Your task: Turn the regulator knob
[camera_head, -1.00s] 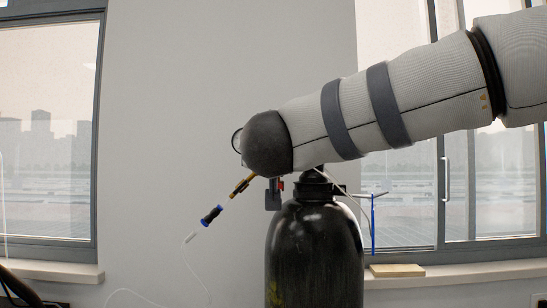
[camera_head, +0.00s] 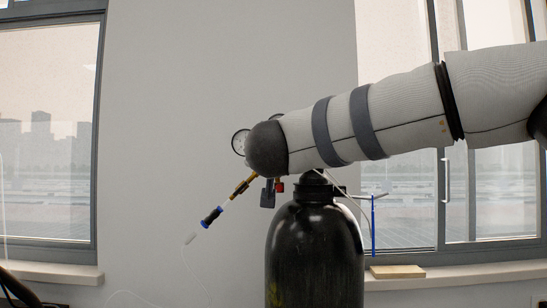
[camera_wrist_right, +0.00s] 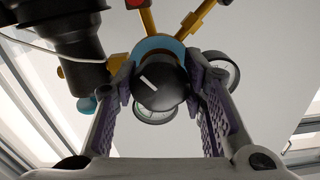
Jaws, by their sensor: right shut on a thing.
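The regulator knob (camera_wrist_right: 160,84) is black and round with a white mark that slants from upper left to lower right. It sits between the two purple-padded fingers of my right gripper (camera_wrist_right: 159,80) in the right wrist view, and the gripper is shut on it. In the head view my right arm covers the gripper, the knob and most of the regulator. A gauge (camera_head: 239,142) shows at the arm's left end, with a yellow fitting (camera_head: 243,184) below. My left gripper is not clearly in view.
A black gas cylinder (camera_head: 314,250) stands under my right arm. A blue-and-black connector (camera_head: 211,217) with a thin clear tube hangs to the left. A wooden block (camera_head: 397,271) lies on the right window sill. The wall on the left is clear.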

